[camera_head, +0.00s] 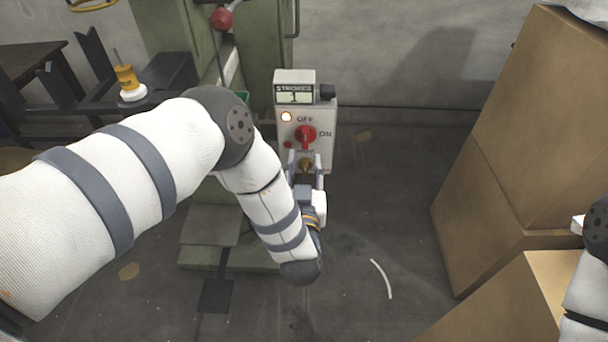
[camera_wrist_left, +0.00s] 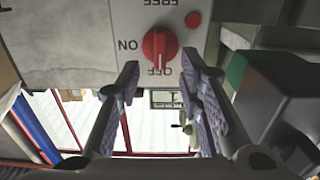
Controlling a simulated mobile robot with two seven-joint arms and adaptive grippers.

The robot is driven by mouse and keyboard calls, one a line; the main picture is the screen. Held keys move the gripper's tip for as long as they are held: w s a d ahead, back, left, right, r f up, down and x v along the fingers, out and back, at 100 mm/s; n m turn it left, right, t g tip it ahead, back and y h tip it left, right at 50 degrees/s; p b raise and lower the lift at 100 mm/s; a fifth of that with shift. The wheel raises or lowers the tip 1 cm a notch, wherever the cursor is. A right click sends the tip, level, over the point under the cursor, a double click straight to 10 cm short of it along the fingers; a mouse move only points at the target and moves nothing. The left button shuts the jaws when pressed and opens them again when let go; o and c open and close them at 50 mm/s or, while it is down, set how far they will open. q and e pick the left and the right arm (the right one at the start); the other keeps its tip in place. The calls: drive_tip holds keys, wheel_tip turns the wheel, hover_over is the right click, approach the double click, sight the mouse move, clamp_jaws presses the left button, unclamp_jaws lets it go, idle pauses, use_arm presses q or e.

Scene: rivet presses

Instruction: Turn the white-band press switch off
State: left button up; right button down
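The switch box (camera_head: 325,112) stands on the green press and carries a red rotary switch (camera_head: 305,136). OFF is printed above the switch and ON to its right; a lamp (camera_head: 286,116) on the box glows. The switch grip looks upright in the head view; which end is its pointer I cannot tell. In the left wrist view the red switch (camera_wrist_left: 160,48) appears upside down, with FREE on its opposite side from OFF. My left gripper (camera_head: 306,162) is open just below the switch, its fingers (camera_wrist_left: 164,82) apart and empty.
A counter marked STROKES (camera_head: 294,92) sits on top of the box. The press body (camera_head: 262,50) and a red-ball lever (camera_head: 221,19) are behind my left arm. Cardboard boxes (camera_head: 535,130) stand at the right. The floor between is mostly clear.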

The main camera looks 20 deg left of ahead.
use_arm(q)
drive_tip(key=v, duration=0.6)
